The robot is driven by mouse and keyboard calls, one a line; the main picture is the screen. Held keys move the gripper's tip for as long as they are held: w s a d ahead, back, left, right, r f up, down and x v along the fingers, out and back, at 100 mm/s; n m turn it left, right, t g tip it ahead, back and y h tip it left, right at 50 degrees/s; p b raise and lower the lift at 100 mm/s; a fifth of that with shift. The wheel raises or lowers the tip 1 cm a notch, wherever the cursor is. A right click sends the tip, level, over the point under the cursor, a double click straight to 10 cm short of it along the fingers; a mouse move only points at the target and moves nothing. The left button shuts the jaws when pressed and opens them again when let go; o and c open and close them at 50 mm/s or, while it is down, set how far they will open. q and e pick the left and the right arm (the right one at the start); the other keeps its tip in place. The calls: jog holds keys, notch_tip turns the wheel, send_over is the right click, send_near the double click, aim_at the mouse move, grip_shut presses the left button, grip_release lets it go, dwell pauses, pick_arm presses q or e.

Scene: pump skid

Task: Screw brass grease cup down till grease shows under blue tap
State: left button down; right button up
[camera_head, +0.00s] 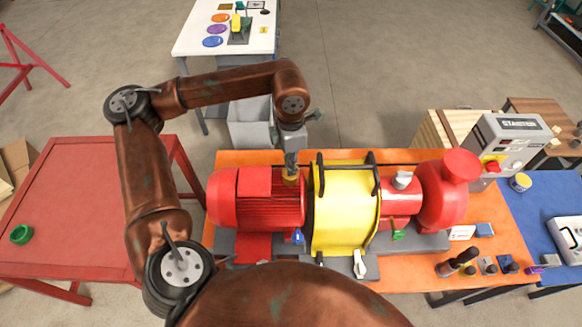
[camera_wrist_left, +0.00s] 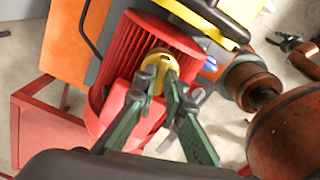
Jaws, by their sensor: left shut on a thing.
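The red motor (camera_head: 255,198) lies on the orange skid. The small brass grease cup (camera_head: 290,174) sits on its top near the yellow guard. In the left wrist view the cup (camera_wrist_left: 160,66) is a round yellow-brass piece. My left gripper (camera_head: 290,168) comes down on it from above. Its green fingers (camera_wrist_left: 161,82) are shut on the cup. The blue tap (camera_head: 298,237) is on the motor's near side, below the cup in the head view. I cannot make out any grease under it. A small grey claw (camera_wrist_left: 284,42) at the right of the wrist view looks like my right gripper; its fingers are unclear.
The yellow guard (camera_head: 344,205) and red pump (camera_head: 442,190) stand right of the motor. The starter box (camera_head: 505,143) is farther right. Small tools lie at the skid's front right. A red table (camera_head: 75,205) with a green ring (camera_head: 21,234) is at left.

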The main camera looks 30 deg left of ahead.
pick_arm(q)
jog(key=shift+w+r+m, duration=0.1)
jog(key=shift+m, duration=0.4)
jog(key=c, duration=2)
grip_release()
notch_tip(320, 180, up, 12)
jog(key=shift+f, duration=0.1)
